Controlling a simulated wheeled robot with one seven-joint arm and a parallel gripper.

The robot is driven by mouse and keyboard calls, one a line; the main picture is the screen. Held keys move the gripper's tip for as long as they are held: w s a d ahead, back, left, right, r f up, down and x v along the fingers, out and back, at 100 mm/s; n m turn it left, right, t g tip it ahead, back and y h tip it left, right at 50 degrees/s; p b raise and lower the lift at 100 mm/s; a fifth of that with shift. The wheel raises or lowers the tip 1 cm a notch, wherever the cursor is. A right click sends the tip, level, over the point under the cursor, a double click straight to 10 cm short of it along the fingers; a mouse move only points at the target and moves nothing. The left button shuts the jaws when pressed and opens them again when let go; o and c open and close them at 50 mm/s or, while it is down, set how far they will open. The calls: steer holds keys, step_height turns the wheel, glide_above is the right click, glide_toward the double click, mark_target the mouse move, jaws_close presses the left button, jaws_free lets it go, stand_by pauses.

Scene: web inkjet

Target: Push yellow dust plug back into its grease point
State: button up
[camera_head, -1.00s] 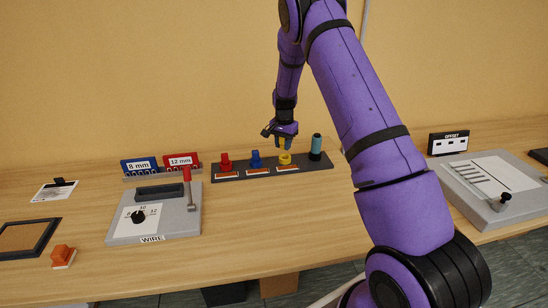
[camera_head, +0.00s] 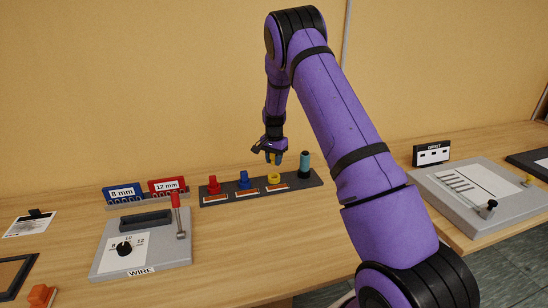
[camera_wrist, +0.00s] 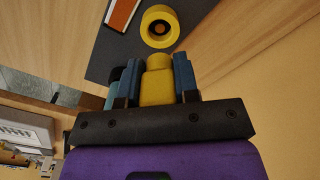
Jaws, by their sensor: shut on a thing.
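My gripper (camera_head: 274,158) is shut on the yellow dust plug (camera_wrist: 157,82), which sits between its two blue fingers in the wrist view. In the head view the gripper and plug are raised above the dark strip. The yellow grease point (camera_head: 273,178) is an open round ring on the strip, below the gripper. In the wrist view the yellow grease point (camera_wrist: 160,27) shows its open hole, just beyond the plug and apart from it. The plug's lower end is partly hidden in the head view.
The dark strip (camera_head: 215,200) also bears a red plug (camera_head: 214,185), a blue plug (camera_head: 243,180) and a teal-topped cylinder (camera_head: 304,165). A grey WIRE box with a red lever (camera_head: 176,200) stands at the left. A grey OFFSET panel (camera_head: 470,220) lies at the right.

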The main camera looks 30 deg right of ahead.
steer(key=shift+f, duration=2.2)
steer(key=shift+f, duration=0.5)
stand_by(0.4)
steer(key=shift+r, duration=0.25)
steer(key=shift+f, duration=0.25)
stand_by(1.8)
steer(key=shift+r, duration=0.25)
steer(key=shift+f, duration=0.55)
stand_by(1.5)
steer(key=shift+r, duration=0.2)
